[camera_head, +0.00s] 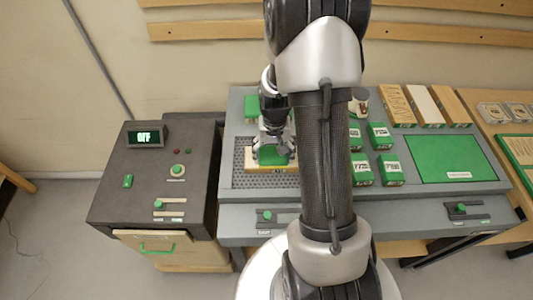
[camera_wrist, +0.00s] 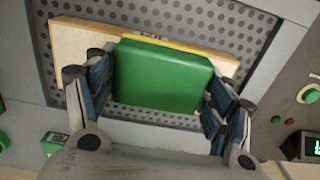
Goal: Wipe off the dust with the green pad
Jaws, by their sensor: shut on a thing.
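A green pad (camera_wrist: 162,76) with a yellow strip along one edge is between the fingers of my gripper (camera_wrist: 158,92) in the wrist view. My gripper (camera_head: 271,145) is shut on the pad, which also shows in the head view (camera_head: 273,156). Under the pad lies a light wooden board (camera_wrist: 82,48) on a perforated grey plate (camera_wrist: 250,25). The board also shows in the head view (camera_head: 262,169). I cannot tell whether the pad touches the board. No dust is clearly visible; the pad and fingers hide part of the board.
Several green-and-white boxes (camera_head: 379,136) stand right of my arm, beside a flat green panel (camera_head: 450,158). A cup (camera_head: 359,103) and wooden strips (camera_head: 397,105) are behind. A green block (camera_head: 250,107) stands behind my gripper.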

